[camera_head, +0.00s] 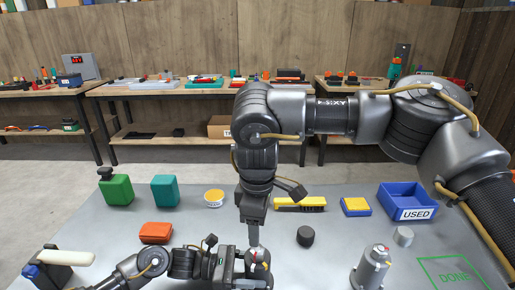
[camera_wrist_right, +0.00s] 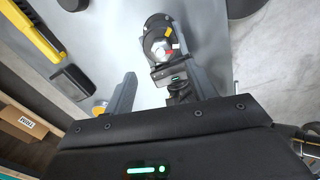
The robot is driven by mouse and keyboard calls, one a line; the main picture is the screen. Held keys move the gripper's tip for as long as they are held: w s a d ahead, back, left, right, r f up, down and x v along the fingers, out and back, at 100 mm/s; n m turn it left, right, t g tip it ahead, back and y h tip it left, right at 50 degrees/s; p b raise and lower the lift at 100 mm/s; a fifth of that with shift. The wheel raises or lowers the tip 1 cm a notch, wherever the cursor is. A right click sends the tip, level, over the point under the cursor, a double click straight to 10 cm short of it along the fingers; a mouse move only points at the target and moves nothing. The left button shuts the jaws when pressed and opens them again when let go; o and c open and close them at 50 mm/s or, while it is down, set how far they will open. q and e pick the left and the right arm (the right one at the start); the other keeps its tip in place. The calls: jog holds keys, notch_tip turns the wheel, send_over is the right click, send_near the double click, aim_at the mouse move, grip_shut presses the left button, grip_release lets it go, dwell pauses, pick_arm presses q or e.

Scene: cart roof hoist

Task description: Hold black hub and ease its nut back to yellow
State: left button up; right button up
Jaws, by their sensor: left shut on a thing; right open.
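The black hub (camera_head: 259,258) is at the bottom middle of the head view, partly hidden by my grippers. In the right wrist view the hub (camera_wrist_right: 152,30) has a pale metal nut (camera_wrist_right: 161,47) with red and yellow marks beside it. I cannot tell exactly how the marks line up. My left gripper (camera_head: 250,272) is shut on the hub from the left side. My right gripper (camera_head: 254,236) points down from above, just over the hub. In its wrist view its two fingers (camera_wrist_right: 157,70) are apart, with nothing clamped between them.
A grey metal unit (camera_head: 372,268) stands to the right. Behind are a black round piece (camera_head: 305,236), a yellow brush (camera_head: 300,204), a sponge (camera_head: 355,206) and a blue USED bin (camera_head: 405,203). A green DONE outline (camera_head: 453,272) is empty. An orange box (camera_head: 156,232) lies left.

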aim_at(258, 249)
jog(key=m, duration=0.7)
jog(key=shift+f, duration=0.1)
jog(key=shift+f, duration=3.8)
jog(key=c, duration=1)
